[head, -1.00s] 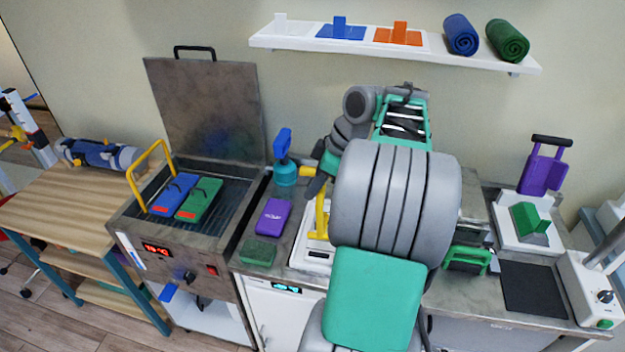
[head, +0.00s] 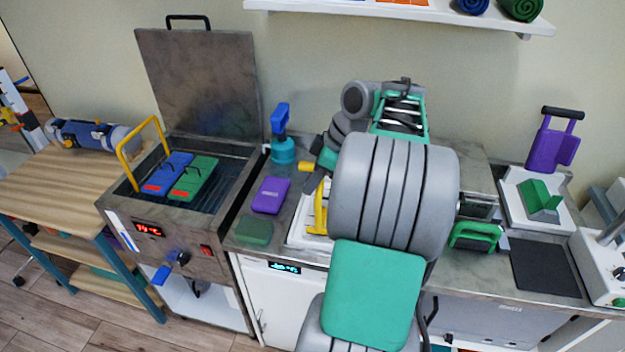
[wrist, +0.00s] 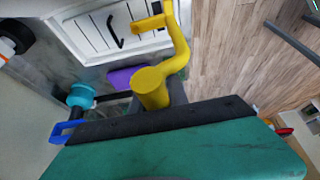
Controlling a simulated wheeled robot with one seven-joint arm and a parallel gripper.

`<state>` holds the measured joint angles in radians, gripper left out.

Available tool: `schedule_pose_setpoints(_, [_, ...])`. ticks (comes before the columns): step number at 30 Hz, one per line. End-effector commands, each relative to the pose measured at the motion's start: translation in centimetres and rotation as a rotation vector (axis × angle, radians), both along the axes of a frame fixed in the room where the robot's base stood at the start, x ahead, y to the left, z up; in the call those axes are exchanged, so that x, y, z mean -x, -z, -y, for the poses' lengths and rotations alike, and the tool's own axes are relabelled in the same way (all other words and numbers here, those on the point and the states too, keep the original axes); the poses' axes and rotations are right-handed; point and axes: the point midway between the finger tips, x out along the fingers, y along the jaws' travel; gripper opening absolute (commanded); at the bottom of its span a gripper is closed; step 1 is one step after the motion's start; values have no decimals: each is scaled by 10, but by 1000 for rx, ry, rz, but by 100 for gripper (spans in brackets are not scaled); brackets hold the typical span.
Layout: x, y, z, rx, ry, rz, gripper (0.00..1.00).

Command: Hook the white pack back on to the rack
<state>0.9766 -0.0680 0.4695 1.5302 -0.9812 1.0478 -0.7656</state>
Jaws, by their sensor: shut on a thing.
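The white pack (wrist: 95,32), segmented with a black loop, lies flat on a white tray (wrist: 62,38) in the wrist view. In the head view it is mostly hidden behind my arm. My gripper (head: 317,177) is shut on a yellow hook tool (head: 320,208), above the tray. The wrist view shows the tool (wrist: 180,52) bending down over the pack; I cannot tell whether its tip touches the loop. The yellow-handled rack (head: 135,135) stands in the open metal tank at left. A blue pack (head: 168,173) and a green pack (head: 194,178) are there.
The tank's lid (head: 200,80) stands raised at the back. A teal bottle (head: 283,148), a purple block (head: 270,195) and a dark green pad (head: 254,232) sit between tank and tray. A purple-handled item (head: 552,145) and a black mat (head: 545,266) are at right.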

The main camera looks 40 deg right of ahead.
Motion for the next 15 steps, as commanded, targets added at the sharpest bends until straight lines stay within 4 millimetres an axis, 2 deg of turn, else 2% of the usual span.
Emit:
schedule_pose_setpoints(1, [0,8,0,0,0,0,0])
schedule_pose_setpoints(7, [0,24,0,1,0,1,0])
schedule_pose_setpoints(10, [-5,18,6,1,0,1,0])
schedule_pose_setpoints(15, [-14,18,16,0,1,0,0])
